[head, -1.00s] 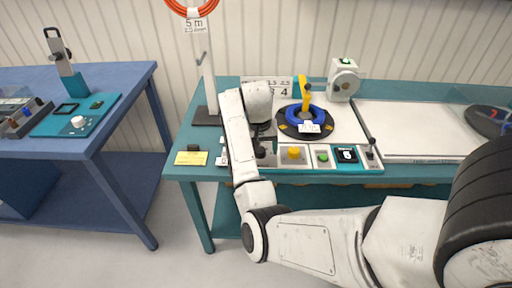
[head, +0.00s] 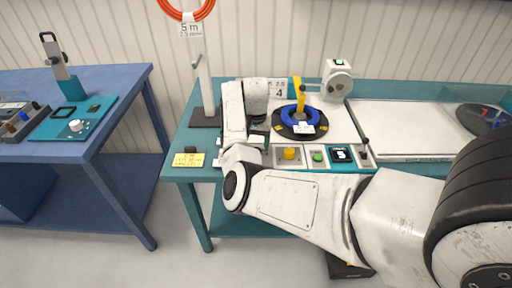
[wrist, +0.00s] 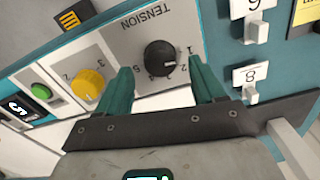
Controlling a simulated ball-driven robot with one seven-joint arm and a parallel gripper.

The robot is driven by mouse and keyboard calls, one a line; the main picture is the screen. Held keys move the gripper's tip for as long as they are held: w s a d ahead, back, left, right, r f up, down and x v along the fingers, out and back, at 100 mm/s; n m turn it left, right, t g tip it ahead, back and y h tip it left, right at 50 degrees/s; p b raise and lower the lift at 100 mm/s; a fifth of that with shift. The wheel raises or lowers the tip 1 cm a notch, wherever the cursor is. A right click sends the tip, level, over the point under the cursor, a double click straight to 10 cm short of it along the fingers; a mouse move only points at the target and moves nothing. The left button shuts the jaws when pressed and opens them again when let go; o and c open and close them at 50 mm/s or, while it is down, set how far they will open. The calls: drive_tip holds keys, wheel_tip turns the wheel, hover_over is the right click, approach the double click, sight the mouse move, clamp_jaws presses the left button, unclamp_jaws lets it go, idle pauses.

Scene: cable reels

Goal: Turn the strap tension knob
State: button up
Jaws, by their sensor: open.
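The black tension knob (wrist: 160,58) is on a light panel marked TENSION in the wrist view, with numbers around it. A pale mark on the knob points right, toward the 1 and 2. My gripper (wrist: 159,67) is open, with one teal finger on each side of the knob. The fingertips appear close to it, and I cannot tell whether they touch. In the head view my arm hides the knob and most of the gripper.
A yellow knob (wrist: 88,84) and a green button (wrist: 41,90) sit beside the tension panel. Numbered white tabs (wrist: 256,30) are on the other side. A blue cable reel (head: 299,118) lies behind the controls. A blue bench (head: 92,150) stands to the left.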

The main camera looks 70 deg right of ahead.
drive_tip(key=shift+f, duration=1.35)
drive_tip(key=shift+c, duration=0.2)
drive_tip(key=c, duration=1)
drive_tip(key=shift+m, duration=0.3)
drive_tip(key=m, duration=0.3)
drive_tip(key=shift+r+m, duration=0.1)
drive_tip(key=shift+m, duration=1.9)
